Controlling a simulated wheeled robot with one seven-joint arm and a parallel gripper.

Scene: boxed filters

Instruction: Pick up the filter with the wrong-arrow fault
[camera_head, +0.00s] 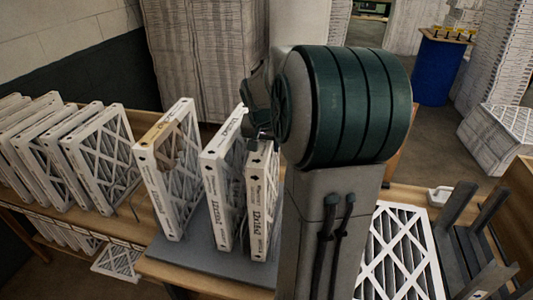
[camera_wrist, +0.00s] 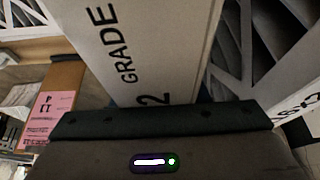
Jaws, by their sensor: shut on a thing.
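Three white-framed filters stand on edge on a grey mat (camera_head: 190,256). The left filter (camera_head: 158,200) has a brown patch near its top. The middle filter (camera_head: 221,205) and the right filter (camera_head: 262,212) stand close together. Small dark marks show on their edges, but arrow directions are too small to read. My gripper (camera_head: 257,143) is at the tops of the middle and right filters, partly hidden by my arm. It is shut on a filter; which of these two is unclear. In the wrist view, a filter edge (camera_wrist: 140,45) printed "GRADE" and "2" runs up from my gripper.
Several filters (camera_head: 60,150) stand in a row on the left bench. Another filter (camera_head: 398,255) lies flat at right, beside a dark slotted rack (camera_head: 455,240). A pink label (camera_wrist: 52,115) shows in the wrist view. A blue barrel (camera_head: 437,70) stands behind.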

